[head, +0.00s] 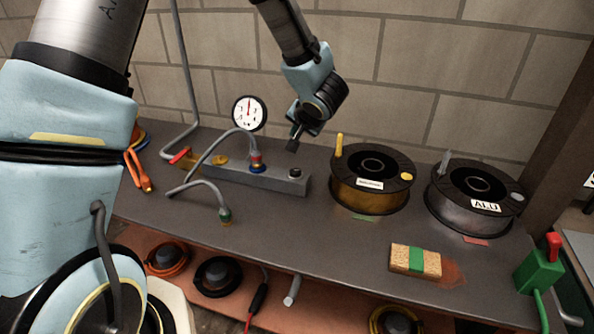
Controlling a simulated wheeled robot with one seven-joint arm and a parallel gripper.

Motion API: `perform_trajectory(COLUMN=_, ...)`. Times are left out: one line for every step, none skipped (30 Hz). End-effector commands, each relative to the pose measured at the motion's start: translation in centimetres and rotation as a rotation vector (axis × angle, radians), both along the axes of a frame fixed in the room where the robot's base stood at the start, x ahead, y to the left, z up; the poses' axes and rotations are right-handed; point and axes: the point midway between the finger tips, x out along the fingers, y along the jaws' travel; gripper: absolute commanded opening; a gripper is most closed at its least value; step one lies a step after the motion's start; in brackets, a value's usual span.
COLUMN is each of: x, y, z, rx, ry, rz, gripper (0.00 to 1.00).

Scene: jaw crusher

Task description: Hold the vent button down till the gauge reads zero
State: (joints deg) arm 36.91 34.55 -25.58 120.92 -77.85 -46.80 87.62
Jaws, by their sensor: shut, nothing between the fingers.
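The round white gauge (249,113) stands above the back of a grey manifold block (240,176) on the bench. Its red needle points roughly straight up; the numerals are too small to read. A small dark button (295,173), which looks like the vent button, sits on top of the block's right end. My gripper (292,147) is shut and empty, pointing down. In the picture it is just above the button, with a visible gap between them. The exact depth between the two is hard to tell.
A red lever (180,155) is at the block's left. A brass-coloured spool (371,180) and a grey spool (476,197) stand right. A sponge (416,260) lies in front.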

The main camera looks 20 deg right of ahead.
Motion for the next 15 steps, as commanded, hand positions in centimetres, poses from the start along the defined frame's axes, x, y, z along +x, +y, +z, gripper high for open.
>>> perform_trajectory(x=0.0, y=0.0, z=-0.2, rx=0.000, ry=0.000, rz=0.000, gripper=0.00)
perform_trajectory(x=0.0, y=0.0, z=-0.3, rx=0.000, ry=0.000, rz=0.000, gripper=0.00)
perform_trajectory(x=0.0, y=0.0, z=-0.5, rx=0.000, ry=0.000, rz=0.000, gripper=0.00)
perform_trajectory(x=0.0, y=0.0, z=-0.6, rx=0.000, ry=0.000, rz=0.000, gripper=0.00)
perform_trajectory(x=0.0, y=0.0, z=-0.8, rx=0.000, ry=0.000, rz=0.000, gripper=0.00)
perform_trajectory(x=0.0, y=0.0, z=-1.1, rx=0.000, ry=0.001, rz=-0.001, gripper=0.00)
perform_trajectory(x=0.0, y=0.0, z=-1.4, rx=0.000, ry=0.001, rz=-0.001, gripper=0.00)
perform_trajectory(x=0.0, y=0.0, z=-1.7, rx=-0.001, ry=0.000, rz=-0.001, gripper=0.00)
perform_trajectory(x=0.0, y=0.0, z=-2.1, rx=-0.001, ry=0.000, rz=-0.001, gripper=0.00)
perform_trajectory(x=0.0, y=0.0, z=-2.4, rx=0.000, ry=0.000, rz=-0.002, gripper=0.00)
perform_trajectory(x=0.0, y=0.0, z=-2.7, rx=0.000, ry=0.000, rz=-0.002, gripper=0.00)
perform_trajectory(x=0.0, y=0.0, z=-3.2, rx=-0.001, ry=0.000, rz=-0.001, gripper=0.00)
perform_trajectory(x=0.0, y=0.0, z=-3.5, rx=-0.001, ry=0.000, rz=-0.001, gripper=0.00)
perform_trajectory(x=0.0, y=0.0, z=-3.9, rx=-0.001, ry=-0.001, rz=-0.001, gripper=0.00)
perform_trajectory(x=0.0, y=0.0, z=-4.4, rx=-0.001, ry=0.000, rz=0.001, gripper=0.00)
